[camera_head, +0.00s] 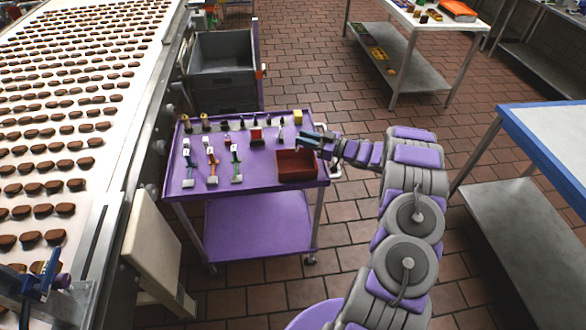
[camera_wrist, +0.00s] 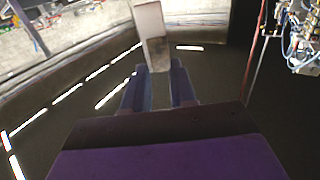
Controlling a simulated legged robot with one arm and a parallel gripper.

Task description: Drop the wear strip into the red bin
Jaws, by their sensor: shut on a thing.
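The red bin (camera_head: 297,178) sits at the front right corner of the purple cart's top, open upward. My gripper (camera_head: 304,137) is over the back right edge of the bin, pointing left. In the wrist view my gripper (camera_wrist: 159,72) is shut on a pale grey strip (camera_wrist: 149,22), the wear strip by its look. The strip sticks out beyond the fingertips, with its lower end between them. In the head view the strip is too small to make out. The inside of the bin looks dark, and I cannot tell what is in it.
The purple cart (camera_head: 240,215) carries several small tools and a yellow block (camera_head: 297,117) behind the bin. The conveyor (camera_head: 75,120) with rows of biscuits runs along the left. A grey crate (camera_head: 222,52) stands behind the cart. A blue-edged table (camera_head: 548,122) is at the right.

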